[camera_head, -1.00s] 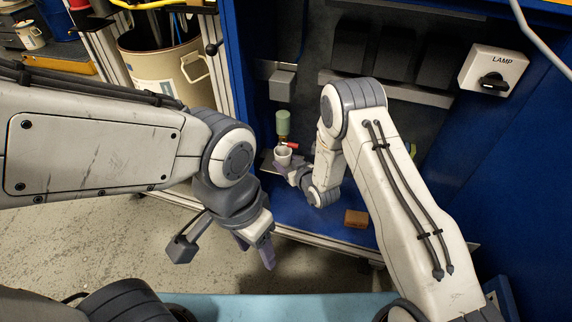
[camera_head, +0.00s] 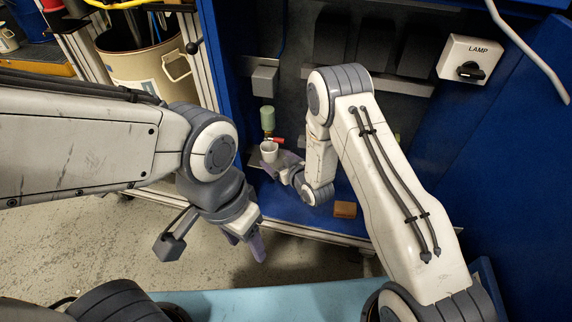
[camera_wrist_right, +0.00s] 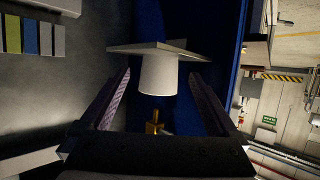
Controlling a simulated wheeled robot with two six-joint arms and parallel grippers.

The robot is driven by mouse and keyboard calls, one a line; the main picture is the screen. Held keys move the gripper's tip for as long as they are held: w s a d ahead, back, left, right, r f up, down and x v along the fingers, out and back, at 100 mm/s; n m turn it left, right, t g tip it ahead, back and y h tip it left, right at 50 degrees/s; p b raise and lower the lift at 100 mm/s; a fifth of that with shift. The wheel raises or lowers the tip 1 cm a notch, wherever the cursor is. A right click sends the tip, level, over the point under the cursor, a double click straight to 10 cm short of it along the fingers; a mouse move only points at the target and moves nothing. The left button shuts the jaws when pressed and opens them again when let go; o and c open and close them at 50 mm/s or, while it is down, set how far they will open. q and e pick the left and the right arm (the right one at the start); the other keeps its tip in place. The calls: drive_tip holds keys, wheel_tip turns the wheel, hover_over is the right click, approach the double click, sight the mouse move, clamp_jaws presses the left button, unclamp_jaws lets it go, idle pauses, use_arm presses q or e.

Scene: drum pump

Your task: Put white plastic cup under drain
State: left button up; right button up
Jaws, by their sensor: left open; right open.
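The white plastic cup (camera_head: 269,152) stands upright on a small ledge (camera_head: 256,161) in the blue cabinet. The drain has a brass fitting with a red handle (camera_head: 277,140) below a green cylinder (camera_head: 268,118). It looks just above the cup's mouth; exact alignment is unclear. In the right wrist view, upside down, the cup (camera_wrist_right: 158,76) rests on a flat plate (camera_wrist_right: 190,52), its mouth towards the brass fitting (camera_wrist_right: 153,121). My right gripper (camera_head: 279,166) is open, one finger on each side of the cup with visible gaps. My left gripper (camera_head: 246,246) is open and empty above the floor.
A small brown block (camera_head: 345,210) lies on the cabinet floor right of my right gripper. A large beige bucket (camera_head: 140,60) stands left of the cabinet. A light-blue surface (camera_head: 250,302) runs along the front.

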drive_tip(key=p+v, duration=0.2)
drive_tip(key=v, duration=0.7)
drive_tip(key=s+a+r+n+g+h, duration=0.1)
drive_tip(key=s+a+r+g, duration=0.1)
drive_tip(key=s+r+g, duration=0.3)
drive_tip(key=s+a+r+g+h, duration=0.1)
drive_tip(key=s+a+r+h, duration=0.15)
drive_tip(key=r, duration=0.35)
drive_tip(key=s+d+r+g, duration=0.1)
drive_tip(key=s+r+g, duration=0.1)
drive_tip(key=s, duration=0.5)
drive_tip(key=s+d+r+g+h, duration=0.1)
drive_tip(key=s+r+g, duration=0.1)
drive_tip(key=s+r, duration=0.3)
drive_tip(key=s+d+r+g, duration=0.1)
drive_tip(key=s+r+g, duration=0.1)
drive_tip(key=s, duration=0.8)
drive_tip(key=shift+s+d+r+n, duration=0.35)
drive_tip(key=shift+r+n, duration=0.05)
drive_tip(key=shift+r, duration=0.35)
drive_tip(key=shift+h, duration=0.25)
wheel_tip(320, 180, up, 32)
drive_tip(key=p, duration=3.2)
